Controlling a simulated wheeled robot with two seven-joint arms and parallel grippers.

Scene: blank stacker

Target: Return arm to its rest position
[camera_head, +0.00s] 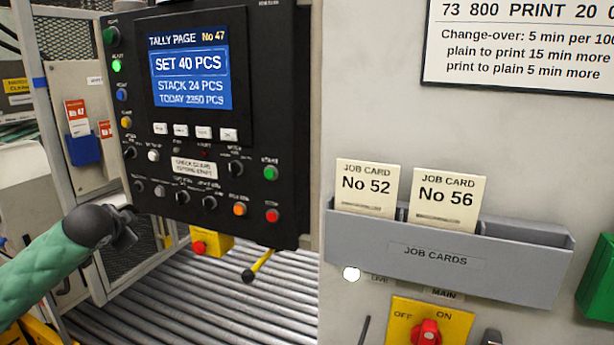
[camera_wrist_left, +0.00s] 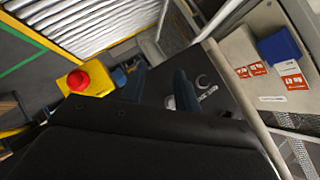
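My left arm, in a green padded sleeve, comes in from the left in the head view. Its dark left gripper (camera_head: 126,228) is in front of the lower left of the black control panel, at the panel's left edge. In the left wrist view the two dark blue fingers of this gripper (camera_wrist_left: 160,88) stand apart, with nothing seen held between them. A dark surface with white marks (camera_wrist_left: 203,88) lies beyond the fingers. My right arm and gripper are not in view.
The control panel (camera_head: 258,110) has a lit screen (camera_head: 190,68) reading SET 40 PCS. Below it are a roller conveyor (camera_head: 190,300) and a yellow box with a red button (camera_wrist_left: 78,80). A grey holder (camera_head: 440,258) with job cards 52 and 56 hangs at the right.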

